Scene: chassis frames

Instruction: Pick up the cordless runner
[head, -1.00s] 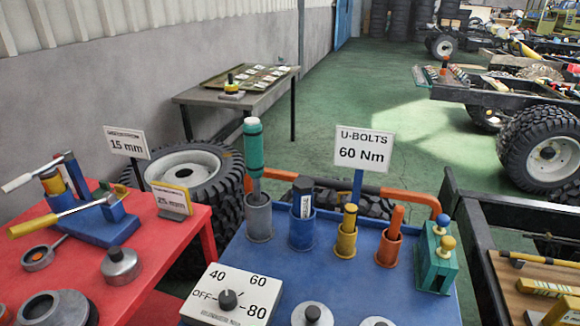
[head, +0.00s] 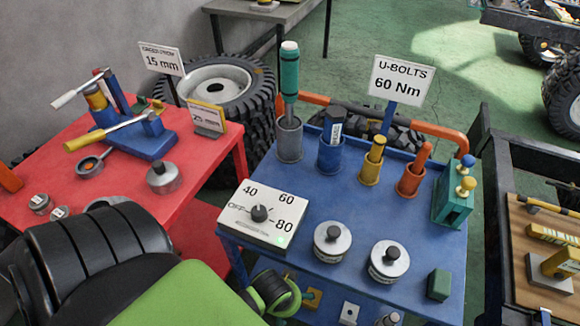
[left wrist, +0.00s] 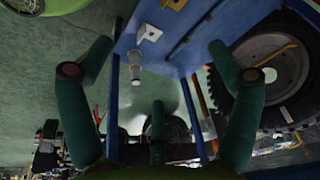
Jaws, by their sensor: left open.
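I cannot make out for sure which object is the cordless runner. On the blue cart (head: 300,210), a teal-handled tool (head: 289,75) stands upright in a grey cup (head: 289,140). My right gripper is not in view.
A 60 Nm sign (head: 401,82) stands behind. A red table (head: 120,170) is at left, a tyre (head: 228,85) between, a chassis frame (head: 495,220) at right.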

